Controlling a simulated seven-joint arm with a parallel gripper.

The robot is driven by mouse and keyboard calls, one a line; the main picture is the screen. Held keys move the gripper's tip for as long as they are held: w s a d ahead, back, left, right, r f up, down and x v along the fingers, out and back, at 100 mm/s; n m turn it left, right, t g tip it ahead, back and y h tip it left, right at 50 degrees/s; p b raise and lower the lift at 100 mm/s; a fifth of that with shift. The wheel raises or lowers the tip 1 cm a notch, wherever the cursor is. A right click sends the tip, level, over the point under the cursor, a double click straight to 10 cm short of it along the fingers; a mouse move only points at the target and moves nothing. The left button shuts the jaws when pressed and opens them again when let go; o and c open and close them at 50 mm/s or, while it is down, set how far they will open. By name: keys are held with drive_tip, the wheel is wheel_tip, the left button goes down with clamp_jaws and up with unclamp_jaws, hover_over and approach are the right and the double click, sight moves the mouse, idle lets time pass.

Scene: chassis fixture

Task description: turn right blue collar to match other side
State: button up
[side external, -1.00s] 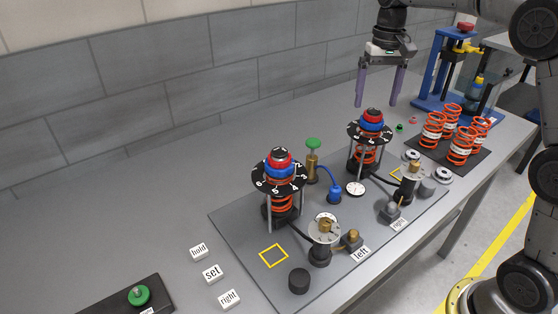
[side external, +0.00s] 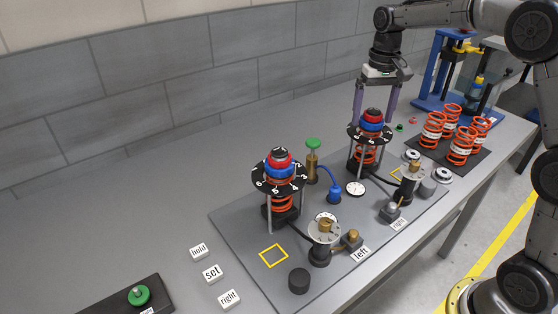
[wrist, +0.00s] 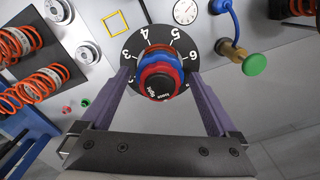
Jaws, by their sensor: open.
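The right blue collar (side external: 370,127) sits around the right post, between a red collar above and a black numbered dial (side external: 355,131) below. It also shows in the wrist view (wrist: 152,62), partly covered by the red collar and black cap. My gripper (side external: 372,122) is open, with its two purple fingers on either side of the right collar stack. In the wrist view the fingers (wrist: 158,82) flank the stack, and I cannot tell whether they touch it. The left blue collar (side external: 279,173) sits on the left post above its own numbered dial (side external: 263,185).
Orange springs (side external: 461,144) stand on a dark mat at the right. A green-topped brass plunger (side external: 312,160) and a blue fitting (side external: 334,194) stand between the two posts. A blue press (side external: 437,85) stands behind. The table's left part is mostly clear.

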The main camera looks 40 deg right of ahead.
drive_tip(key=n, duration=0.5)
drive_tip(key=shift+n, duration=0.3)
drive_tip(key=n, duration=1)
drive_tip(key=shift+n, duration=0.4)
drive_tip(key=n, duration=0.6)
